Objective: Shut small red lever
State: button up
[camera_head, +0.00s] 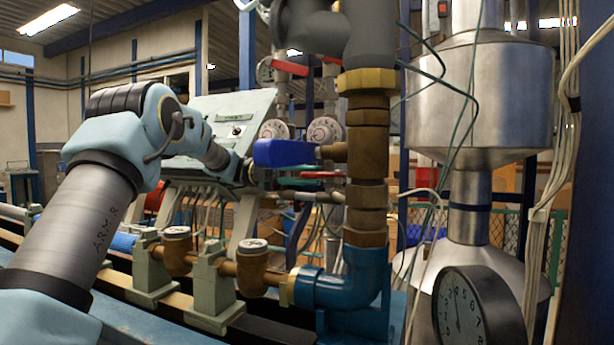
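A small red lever (322,174) lies about level on the thin pipework behind the large brass pipe, near the picture's middle. Two more red handles, one at the upper left (290,67) and one at the upper right (330,59), sit higher on the pipes behind. My arm reaches in from the lower left. My gripper (247,172) is a small dark shape at its end, left of the small red lever and apart from it in the picture. The blue valve handle partly hides that area, so I cannot make out the fingers or any contact.
The large blue handle (283,152) sticks out left from the brass pipe (367,160), in front of the small red lever. A teal lever (297,181) is just below. A sloped panel (235,118) stands behind my wrist. A black gauge (470,305) and steel tank (478,95) fill the right.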

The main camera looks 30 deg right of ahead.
jog(key=o, duration=0.4)
jog(key=shift+c, duration=0.2)
jog(key=v, duration=0.7)
jog(key=shift+w, duration=0.2)
jog(key=shift+a, duration=0.15)
jog(key=shift+c, duration=0.2)
